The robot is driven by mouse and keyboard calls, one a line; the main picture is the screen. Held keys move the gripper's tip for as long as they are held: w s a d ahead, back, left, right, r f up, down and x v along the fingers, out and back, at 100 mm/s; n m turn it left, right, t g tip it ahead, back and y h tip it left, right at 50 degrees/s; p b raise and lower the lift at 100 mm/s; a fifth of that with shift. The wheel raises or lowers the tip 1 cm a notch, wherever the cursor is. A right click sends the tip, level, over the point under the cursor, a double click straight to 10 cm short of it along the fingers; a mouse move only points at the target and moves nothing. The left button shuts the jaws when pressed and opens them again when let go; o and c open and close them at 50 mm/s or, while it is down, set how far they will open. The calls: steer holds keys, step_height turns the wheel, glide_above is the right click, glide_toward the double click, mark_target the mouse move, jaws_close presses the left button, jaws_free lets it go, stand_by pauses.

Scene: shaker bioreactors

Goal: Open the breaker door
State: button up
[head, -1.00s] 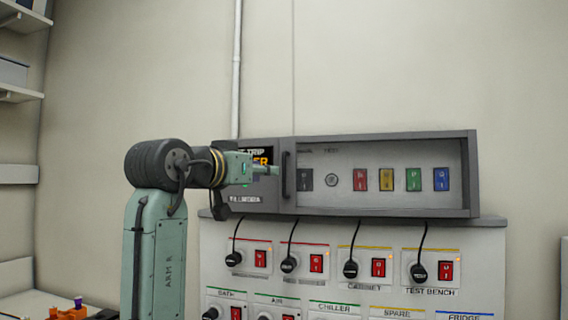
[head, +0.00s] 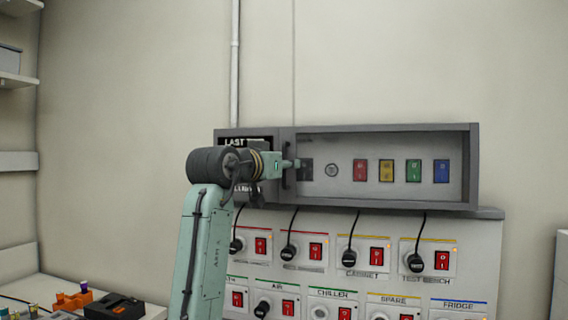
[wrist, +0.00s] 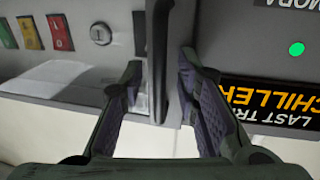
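The breaker door (head: 390,129) is a wide grey frame with a clear pane on the wall box. It looks shut. Its handle, a dark upright bar (head: 287,178), is at the door's left end and is partly hidden by my gripper (head: 296,163). In the wrist view, which is upside down, the handle (wrist: 158,50) stands between the two fingers of my gripper (wrist: 159,78). The fingers are open, one on each side, with a gap visible on both sides. Behind the pane are red, yellow, green and blue breakers and a round keyhole-like knob (head: 331,170).
A black "LAST TRIP CHILLER" display (wrist: 270,105) is beside the handle. Below the box, a white panel (head: 480,235) carries red switches, plugs and black cables. A bench with an orange item (head: 72,300) and a black case (head: 114,306) is at lower left.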

steer(key=shift+c, duration=0.5)
jaws_close()
